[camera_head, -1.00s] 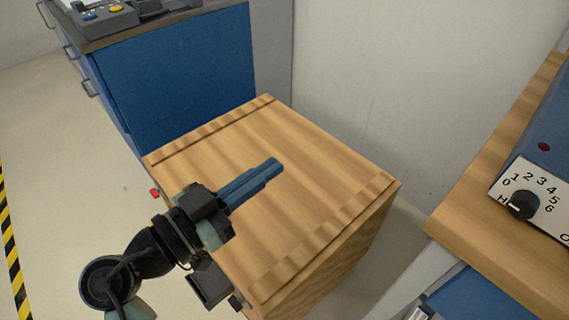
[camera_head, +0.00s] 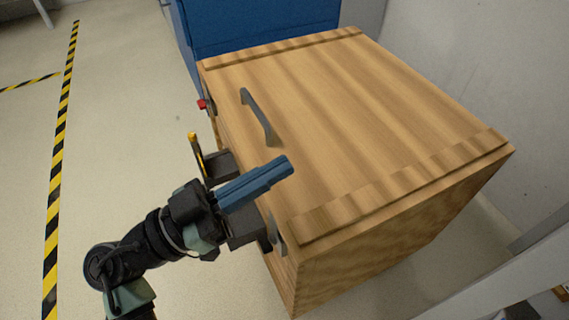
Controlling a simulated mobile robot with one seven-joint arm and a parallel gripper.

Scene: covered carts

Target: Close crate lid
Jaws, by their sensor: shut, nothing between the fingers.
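The wooden crate (camera_head: 400,225) stands in the middle of the view. Its planked lid (camera_head: 345,115) lies flat across the top, with a raised batten along its near and far edges. A dark grey handle (camera_head: 258,118) sits on the lid near its left edge. Dark metal fittings show on the crate's left side, partly hidden by my arm. My gripper (camera_head: 283,168) is shut and empty, its blue fingers pointing right over the near left part of the lid. I cannot tell whether they touch it.
A blue cabinet (camera_head: 255,25) stands behind the crate. A white wall (camera_head: 475,75) rises at the right, and a pale cart edge shows at lower right. A small red knob (camera_head: 202,104) is by the crate's far left corner. The floor (camera_head: 120,140) at left is clear, with striped tape.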

